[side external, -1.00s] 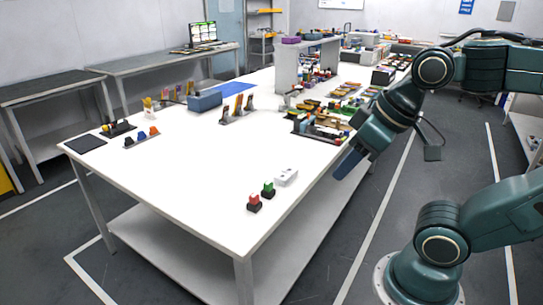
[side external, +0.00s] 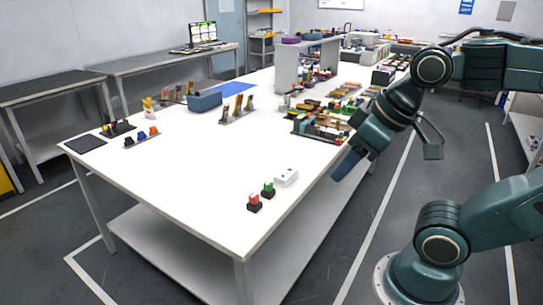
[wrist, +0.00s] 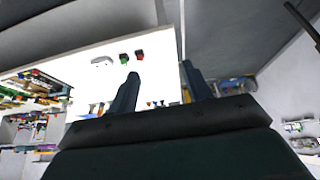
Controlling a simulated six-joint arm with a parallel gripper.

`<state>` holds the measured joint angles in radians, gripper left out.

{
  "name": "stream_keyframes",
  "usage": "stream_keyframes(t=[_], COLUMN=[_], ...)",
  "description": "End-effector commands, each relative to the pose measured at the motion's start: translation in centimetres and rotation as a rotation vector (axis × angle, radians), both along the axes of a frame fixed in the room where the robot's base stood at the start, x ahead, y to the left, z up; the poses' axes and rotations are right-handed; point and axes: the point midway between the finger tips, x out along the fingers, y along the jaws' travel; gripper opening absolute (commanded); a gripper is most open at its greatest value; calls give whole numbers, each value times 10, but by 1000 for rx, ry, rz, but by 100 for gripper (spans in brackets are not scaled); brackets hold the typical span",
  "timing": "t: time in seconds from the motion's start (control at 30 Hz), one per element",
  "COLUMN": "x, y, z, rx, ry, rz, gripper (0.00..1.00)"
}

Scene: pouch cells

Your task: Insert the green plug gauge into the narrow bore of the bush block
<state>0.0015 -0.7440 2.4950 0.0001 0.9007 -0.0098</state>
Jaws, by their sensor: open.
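The green plug gauge (side external: 268,189) stands upright in a dark base near the table's front right edge. It also shows in the wrist view (wrist: 124,58). A red gauge (side external: 254,203) stands in its own dark base just left of it. The white bush block (side external: 287,178) lies on the table just behind and right of the green gauge; dark marks show on its top, but I cannot tell the bores apart. My gripper (wrist: 160,82) is open and empty, its two fingers apart in the wrist view. In the side view it hangs beyond the table's right edge, apart from all three.
The white table (side external: 190,170) is clear across its front middle. Trays of coloured parts (side external: 322,127) line the right edge farther back. A blue-grey box (side external: 204,102) and small racks stand at the back left.

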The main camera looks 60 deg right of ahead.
Motion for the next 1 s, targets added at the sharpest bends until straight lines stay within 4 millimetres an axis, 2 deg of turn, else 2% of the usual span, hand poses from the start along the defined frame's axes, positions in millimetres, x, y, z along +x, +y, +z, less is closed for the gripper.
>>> stream_keyframes(t=[0.17, 0.37, 0.67, 1.0], x=[11, 40, 98, 167], y=[-3, -11, -31, -65], z=[5, 15, 24, 13], rx=[-29, -97, -212, -305], ry=[19, 65, 150, 243], rz=[42, 153, 384, 662], gripper=[49, 49, 49, 49])
